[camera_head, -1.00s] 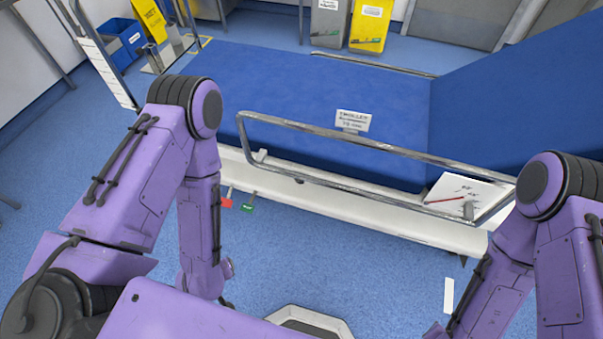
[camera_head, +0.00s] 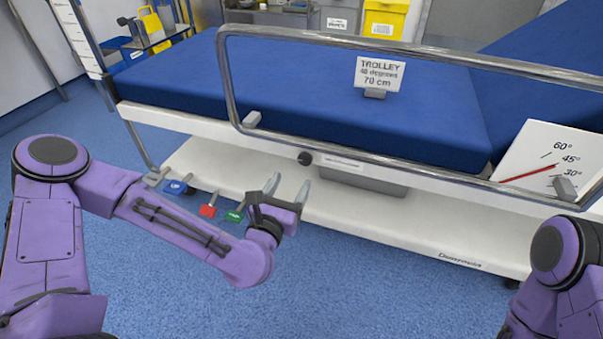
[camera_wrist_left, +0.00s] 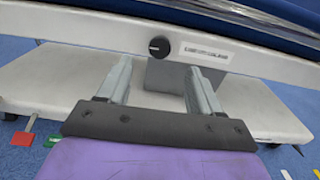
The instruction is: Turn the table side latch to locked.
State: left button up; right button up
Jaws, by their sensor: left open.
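The side latch appears to be the round black knob (camera_head: 305,158) on the white side rail of the table, beside a small label strip. It also shows in the left wrist view (camera_wrist_left: 159,47), above and between my fingertips; its setting is too small to read. My left gripper (camera_head: 288,186) is open and empty, below and a little left of the knob, apart from it. In the left wrist view its two grey fingers (camera_wrist_left: 160,80) point toward the rail. My right gripper is not in view; only part of my right arm shows at the right edge.
A metal side rail (camera_head: 400,45) runs above the knob. Red (camera_head: 208,210), green (camera_head: 234,216) and blue (camera_head: 175,187) pedals stick out low at left. A trolley sign (camera_head: 380,74) and an angle board (camera_head: 548,163) stand on the table. The floor in front is clear.

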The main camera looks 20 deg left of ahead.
aim_at(304, 160)
pick_arm(q)
jog(key=w, duration=0.3)
jog(key=w+b, duration=0.1)
jog(key=w, duration=0.3)
jog(key=shift+d+f, duration=0.15)
jog(key=shift+w, duration=0.55)
jog(key=c, duration=1.1)
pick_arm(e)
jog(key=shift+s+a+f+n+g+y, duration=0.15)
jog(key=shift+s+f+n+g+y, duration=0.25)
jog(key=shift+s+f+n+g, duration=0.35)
